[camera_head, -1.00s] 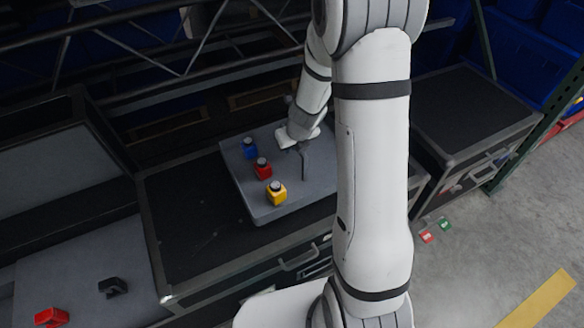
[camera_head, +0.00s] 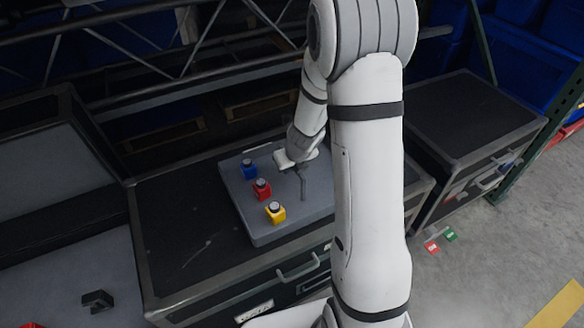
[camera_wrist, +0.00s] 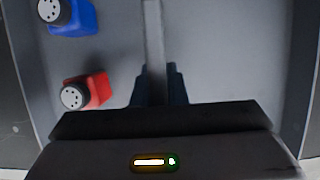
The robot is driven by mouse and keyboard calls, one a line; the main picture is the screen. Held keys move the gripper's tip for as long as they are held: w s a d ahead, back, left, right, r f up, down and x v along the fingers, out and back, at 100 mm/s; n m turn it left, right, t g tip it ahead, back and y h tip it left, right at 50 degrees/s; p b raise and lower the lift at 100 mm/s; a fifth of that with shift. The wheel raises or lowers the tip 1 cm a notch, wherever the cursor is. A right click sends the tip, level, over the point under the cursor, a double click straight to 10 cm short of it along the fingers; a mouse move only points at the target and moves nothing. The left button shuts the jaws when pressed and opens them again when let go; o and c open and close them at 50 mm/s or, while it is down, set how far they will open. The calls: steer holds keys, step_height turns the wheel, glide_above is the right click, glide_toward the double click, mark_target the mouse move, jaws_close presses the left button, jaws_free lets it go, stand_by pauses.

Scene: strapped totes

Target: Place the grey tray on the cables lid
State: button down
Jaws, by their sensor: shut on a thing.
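The grey tray (camera_head: 310,208) is over the black lid (camera_head: 183,222) of the middle case, toward its right side. It looks level; I cannot tell whether it touches the lid. A blue block (camera_head: 249,169), a red block (camera_head: 262,189) and a yellow block (camera_head: 275,212) stand upright along its left side. My gripper (camera_head: 301,170) is shut on the tray's upright centre handle (camera_wrist: 154,40). The wrist view shows the fingers around the handle, with the blue and red blocks at left. My arm hides the tray's right part. I cannot read the case's front label (camera_head: 253,312).
Another dark-lidded case (camera_head: 470,115) stands at the right. At the left is a grey surface (camera_head: 60,270) with a small black part (camera_head: 97,300). Metal rack beams (camera_head: 130,62) run behind the cases. Red and green cards (camera_head: 441,241) lie on the floor at right.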

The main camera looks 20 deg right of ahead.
steer(key=c, duration=1.9)
jaws_free()
steer(key=shift+f, duration=0.2)
steer(key=o, duration=0.4)
steer(key=shift+o, duration=0.2)
steer(key=shift+r, duration=0.1)
